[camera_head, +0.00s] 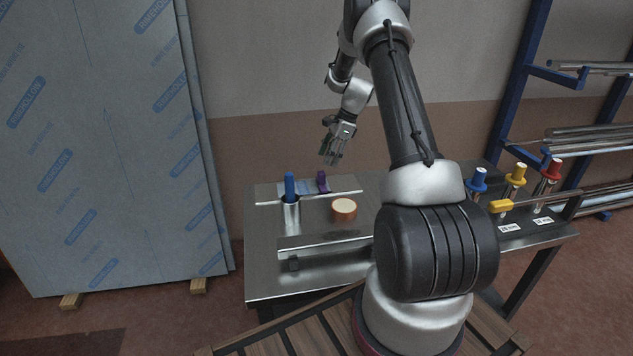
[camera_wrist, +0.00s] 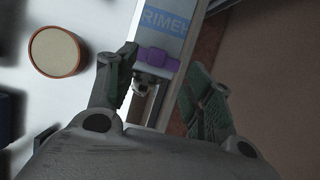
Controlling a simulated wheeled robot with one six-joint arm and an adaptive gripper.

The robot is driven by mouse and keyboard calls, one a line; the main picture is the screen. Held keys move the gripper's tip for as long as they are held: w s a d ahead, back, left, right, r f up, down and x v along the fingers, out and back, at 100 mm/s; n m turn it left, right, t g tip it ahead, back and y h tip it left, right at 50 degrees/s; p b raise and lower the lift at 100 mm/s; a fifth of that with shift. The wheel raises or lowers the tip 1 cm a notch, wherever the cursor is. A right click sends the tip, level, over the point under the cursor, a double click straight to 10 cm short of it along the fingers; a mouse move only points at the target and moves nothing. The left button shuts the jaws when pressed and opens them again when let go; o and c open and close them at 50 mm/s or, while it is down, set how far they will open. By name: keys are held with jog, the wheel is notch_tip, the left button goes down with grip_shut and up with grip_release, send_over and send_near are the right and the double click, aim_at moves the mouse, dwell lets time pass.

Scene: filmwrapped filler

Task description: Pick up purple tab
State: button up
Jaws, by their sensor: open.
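The purple tab (camera_head: 322,181) stands up at the back of the metal table, on a flat strip with pale blue film. In the wrist view the purple tab (camera_wrist: 157,59) lies across the strip, framed between my fingertips. A small metallic part shows just below it there. My gripper (camera_head: 333,157) is open and empty, above and slightly right of the tab in the head view. In the wrist view both fingers of my gripper (camera_wrist: 160,72) are spread, with green pads. The tab's lower part is hard to make out.
A blue-handled tool stands in a metal cup (camera_head: 291,216) left of the tab. A round orange-brown tub (camera_head: 344,209) with a pale top sits in front. A raised metal bar (camera_head: 325,245) runs along the front. Blue, yellow and red-topped tools stand right.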

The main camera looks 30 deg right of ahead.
aim_at(322, 172)
jog(key=x, duration=0.8)
jog(key=shift+s+d, duration=0.1)
jog(key=shift+s, duration=0.15)
jog(key=c, duration=1)
